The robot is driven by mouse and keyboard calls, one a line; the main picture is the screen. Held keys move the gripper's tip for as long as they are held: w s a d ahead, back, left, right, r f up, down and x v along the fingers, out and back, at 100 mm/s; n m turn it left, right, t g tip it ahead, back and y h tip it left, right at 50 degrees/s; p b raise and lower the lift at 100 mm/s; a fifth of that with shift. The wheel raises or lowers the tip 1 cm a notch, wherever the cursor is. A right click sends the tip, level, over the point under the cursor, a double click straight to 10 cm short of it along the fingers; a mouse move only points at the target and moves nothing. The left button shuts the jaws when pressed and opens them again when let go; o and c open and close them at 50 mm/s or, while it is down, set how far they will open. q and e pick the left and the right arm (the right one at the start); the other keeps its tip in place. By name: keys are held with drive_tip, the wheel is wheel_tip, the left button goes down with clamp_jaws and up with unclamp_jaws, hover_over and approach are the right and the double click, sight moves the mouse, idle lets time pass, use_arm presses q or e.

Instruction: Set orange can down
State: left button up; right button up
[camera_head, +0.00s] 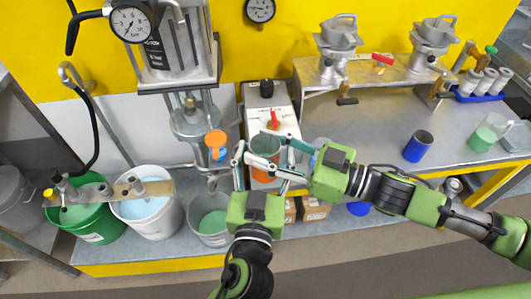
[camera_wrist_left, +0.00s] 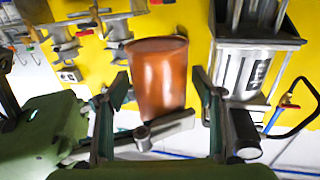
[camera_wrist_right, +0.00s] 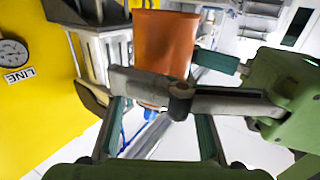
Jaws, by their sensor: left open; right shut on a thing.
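The orange can (camera_head: 265,172) is near the middle of the head view, raised above the bench, its open top showing something greenish inside. It also shows in the left wrist view (camera_wrist_left: 158,75) and in the right wrist view (camera_wrist_right: 165,42). My right gripper (camera_head: 268,149) reaches in from the right and is shut on the can. My left gripper (camera_head: 262,166) comes from below with its fingers apart, one on each side of the can. The fingers of the two grippers cross close together, so exact contact is hard to tell.
A white control box (camera_head: 283,101) with a red switch stands just behind the can. A grey bucket (camera_head: 207,226), a white bucket (camera_head: 149,216) and a green bucket (camera_head: 98,229) are at left. A blue can (camera_head: 417,148) stands at right on mostly clear bench (camera_head: 375,130).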

use_arm(q)
drive_tip(key=c, duration=1.3)
use_arm(e)
drive_tip(key=o, duration=1.2)
drive_tip(key=shift+o, duration=0.2)
